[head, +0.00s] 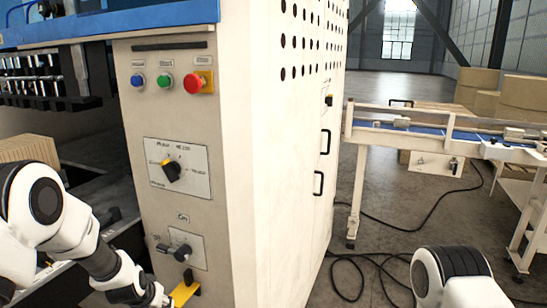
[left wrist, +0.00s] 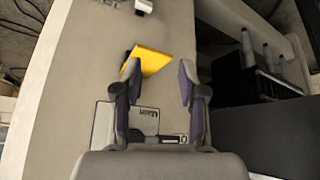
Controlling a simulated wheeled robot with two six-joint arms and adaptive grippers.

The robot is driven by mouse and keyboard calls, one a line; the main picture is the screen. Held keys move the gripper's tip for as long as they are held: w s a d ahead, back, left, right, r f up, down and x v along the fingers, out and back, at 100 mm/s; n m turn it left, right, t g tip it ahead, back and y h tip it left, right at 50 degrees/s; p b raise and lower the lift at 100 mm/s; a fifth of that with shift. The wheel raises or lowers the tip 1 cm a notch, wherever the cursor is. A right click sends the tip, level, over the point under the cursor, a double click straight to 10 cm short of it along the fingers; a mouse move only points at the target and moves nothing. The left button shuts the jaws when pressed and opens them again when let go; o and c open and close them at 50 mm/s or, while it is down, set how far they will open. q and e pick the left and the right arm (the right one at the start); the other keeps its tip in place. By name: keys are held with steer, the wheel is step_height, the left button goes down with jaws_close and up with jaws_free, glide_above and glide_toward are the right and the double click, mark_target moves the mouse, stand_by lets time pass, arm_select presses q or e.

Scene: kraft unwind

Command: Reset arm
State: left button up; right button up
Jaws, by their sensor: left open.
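My left gripper (head: 163,299) is at the bottom of the head view, just left of a yellow plate (head: 182,294) low on the machine's cream control panel. A black part (head: 191,277) stands at that plate. In the left wrist view my left gripper (left wrist: 158,72) has its fingers spread, and the yellow plate (left wrist: 150,60) shows between and beyond the fingertips. I cannot tell whether a finger touches it. Nothing is held. A white link of my right arm shows at lower right; its gripper is out of view.
Above the yellow plate are a small rotary switch (head: 181,249), a larger black selector (head: 171,171), and blue (head: 138,80), green (head: 165,81) and red (head: 193,83) buttons. A conveyor (head: 430,132) stands at right. Black cables (head: 375,262) lie on the floor.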

arm_select(q)
steer(key=s+d+f+g, duration=0.2)
steer(key=s+f, duration=0.9)
steer(key=s, duration=0.2)
steer(key=s+d+f+g, duration=0.1)
steer(key=s+f+g, duration=0.1)
steer(key=s, duration=1.1)
steer(key=s+d+f+g, duration=0.1)
steer(key=s+f, duration=0.3)
steer(key=s, duration=0.8)
steer(key=shift+s+d+g, duration=0.25)
steer(key=shift+s+g, duration=0.1)
steer(key=shift+g, duration=0.25)
